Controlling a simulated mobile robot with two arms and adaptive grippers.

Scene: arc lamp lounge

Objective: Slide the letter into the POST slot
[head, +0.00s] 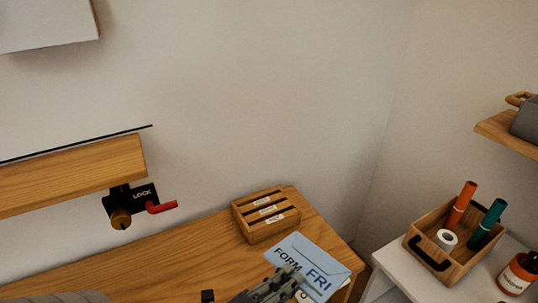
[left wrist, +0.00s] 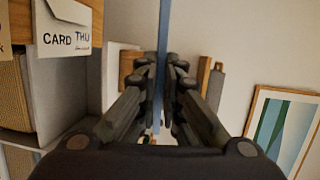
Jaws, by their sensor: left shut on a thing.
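A pale blue letter (head: 318,262) marked FORM and FRI shows in the head view at the front edge of the wooden desk. My left gripper (head: 286,280) is shut on its near side. In the left wrist view the letter (left wrist: 162,45) is a thin blue strip, edge-on between the fingers (left wrist: 165,95). A wooden slotted box (head: 268,236) stands on the desk just behind the letter, apart from it. It has several slots with small white labels, too small for me to read surely. My right gripper is not in view.
A black LOCK fitting (head: 143,194) with a red lever hangs under a wooden shelf (head: 80,174). At right, a wooden tray (head: 424,247) holds two markers and a white roll; a brown bottle (head: 517,274) is beside it. The left wrist view shows a CARD THU envelope (left wrist: 68,32).

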